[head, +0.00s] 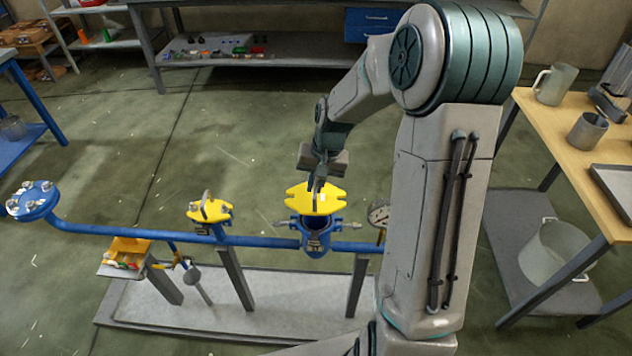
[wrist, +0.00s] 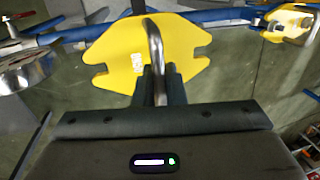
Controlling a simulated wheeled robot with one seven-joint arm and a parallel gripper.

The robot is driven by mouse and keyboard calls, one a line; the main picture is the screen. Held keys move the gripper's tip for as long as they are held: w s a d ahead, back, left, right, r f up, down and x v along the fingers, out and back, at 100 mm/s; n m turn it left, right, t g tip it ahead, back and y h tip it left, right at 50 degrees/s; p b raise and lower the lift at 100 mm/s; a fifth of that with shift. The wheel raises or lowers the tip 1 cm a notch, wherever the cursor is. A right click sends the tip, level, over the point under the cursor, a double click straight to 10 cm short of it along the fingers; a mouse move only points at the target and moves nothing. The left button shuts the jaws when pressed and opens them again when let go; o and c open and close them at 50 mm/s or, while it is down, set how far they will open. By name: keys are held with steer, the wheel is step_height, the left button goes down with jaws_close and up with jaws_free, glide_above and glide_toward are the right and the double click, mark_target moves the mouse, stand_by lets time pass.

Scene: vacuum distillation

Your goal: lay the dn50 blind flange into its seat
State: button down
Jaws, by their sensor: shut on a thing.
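The yellow notched blind flange (head: 318,205) hangs from my gripper (head: 317,180) just above the blue open-topped fitting (head: 315,240) on the pipe. In the wrist view, the flange (wrist: 185,50) shows a metal loop handle (wrist: 154,45) and small white lettering, too blurred to read surely. My gripper (wrist: 160,80) is shut on that handle. The fitting's dark opening shows below the flange's near edge, so the flange appears apart from it. The exact gap and the far rim are hidden.
A second yellow flange (head: 210,211) with a handle sits further left on the blue pipe (head: 270,242). Bolts stick out on both sides of the fitting. A small yellow bin (head: 128,247) hangs at the left. A wooden-topped table (head: 550,120) stands at the right.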

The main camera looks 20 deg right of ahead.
mark_target(327, 197)
steer(key=shift+f+b, duration=2.2)
steer(key=shift+f, duration=0.65)
steer(key=shift+f+b, duration=0.65)
steer(key=shift+f, duration=0.2)
steer(key=c, duration=1.4)
jaws_free()
steer(key=shift+s, duration=0.1)
step_height(327, 197, up, 14)
steer(key=d, duration=0.2)
steer(key=shift+s+d+f+p, duration=0.2)
steer(key=shift+s+d+p, duration=0.15)
steer(key=shift+s, duration=0.05)
steer(key=s+a+r+n+t+h+p, duration=0.1)
steer(key=s+r, duration=0.2)
steer(key=s, duration=0.7)
steer(key=s+a+r+n+t+h+p, duration=0.1)
steer(key=s+r+n+p, duration=0.1)
steer(key=s, duration=0.8)
steer(key=shift+a+r, duration=0.4)
